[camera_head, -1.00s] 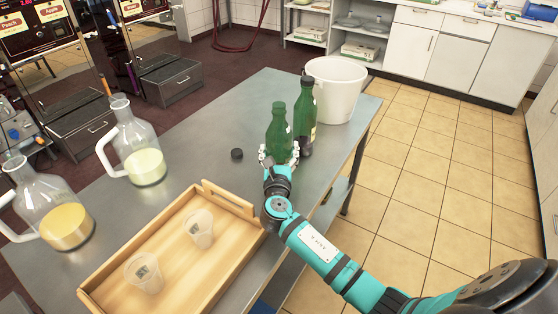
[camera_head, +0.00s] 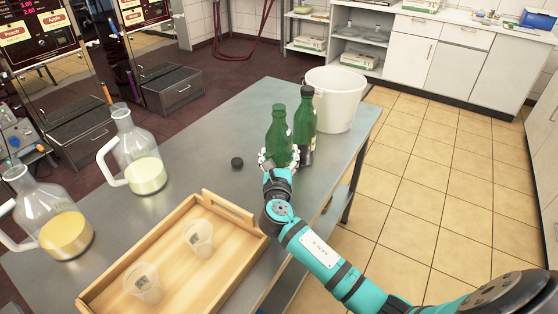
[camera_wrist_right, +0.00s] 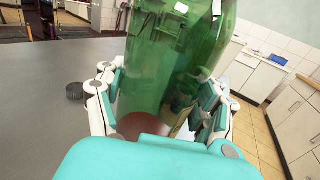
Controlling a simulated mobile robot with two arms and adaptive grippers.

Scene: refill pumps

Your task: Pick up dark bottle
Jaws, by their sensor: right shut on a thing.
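Two green bottles are at the far part of the metal table (camera_head: 247,116). The uncapped green bottle (camera_head: 279,122) is upright in my right gripper (camera_head: 278,161), whose fingers close around its lower part. In the right wrist view this bottle (camera_wrist_right: 175,60) fills the space between the fingers (camera_wrist_right: 165,108); its top is cut off. The darker green bottle with a black cap (camera_head: 305,115) stands upright just behind and to the right, partly hidden by the held one. My left gripper is not in view.
A white bucket (camera_head: 338,97) stands behind the bottles. A black cap (camera_head: 237,163) lies to their left. Two glass jugs (camera_head: 142,165) (camera_head: 60,225) stand at left. A wooden tray (camera_head: 228,203) with two clear cups is at the front.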

